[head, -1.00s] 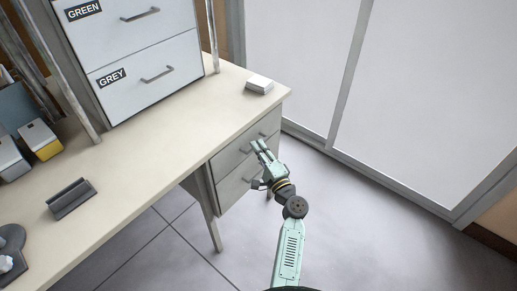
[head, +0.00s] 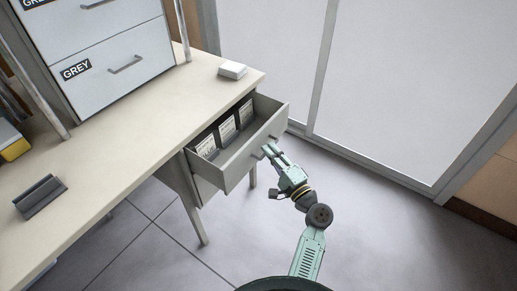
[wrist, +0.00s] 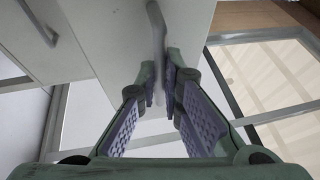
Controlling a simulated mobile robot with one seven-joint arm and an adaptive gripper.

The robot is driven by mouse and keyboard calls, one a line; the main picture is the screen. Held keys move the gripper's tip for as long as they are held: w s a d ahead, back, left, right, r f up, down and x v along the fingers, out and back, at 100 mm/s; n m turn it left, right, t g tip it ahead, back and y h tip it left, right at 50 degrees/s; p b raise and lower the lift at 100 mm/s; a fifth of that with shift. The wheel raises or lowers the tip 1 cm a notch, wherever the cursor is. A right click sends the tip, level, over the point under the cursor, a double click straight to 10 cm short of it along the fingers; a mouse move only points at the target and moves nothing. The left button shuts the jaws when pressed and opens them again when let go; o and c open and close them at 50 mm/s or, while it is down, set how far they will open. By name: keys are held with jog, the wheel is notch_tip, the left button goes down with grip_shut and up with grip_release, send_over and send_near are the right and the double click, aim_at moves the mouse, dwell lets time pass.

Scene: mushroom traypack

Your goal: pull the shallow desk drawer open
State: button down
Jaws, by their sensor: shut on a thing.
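The shallow desk drawer (head: 240,158) is the upper drawer at the desk's right end, and it stands pulled out. Several dark holders with white cards lie inside it. My gripper (head: 268,151) is at the drawer's front and shut on its handle. In the wrist view the bar handle (wrist: 158,40) runs between the two padded fingers (wrist: 160,88) of my gripper. The drawer front (wrist: 115,45) fills the upper middle there. The grip hides part of the handle in the head view.
The cream desk top (head: 130,135) carries a white block (head: 233,70), a dark grey stand (head: 40,195) and a cabinet with a GREY-labelled drawer (head: 120,75). A lower drawer (head: 206,190) sits beneath the open one. Clear floor (head: 400,245) lies to the right.

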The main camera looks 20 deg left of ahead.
jog(key=s+d+b, duration=0.1)
jog(key=s+d, duration=0.3)
jog(key=d, duration=0.8)
jog(key=shift+s+d+b, duration=0.15)
jog(key=shift+s+b, duration=0.15)
jog(key=shift+b, duration=0.1)
jog(key=c, duration=1.7)
grip_release()
jog(key=v, duration=1.2)
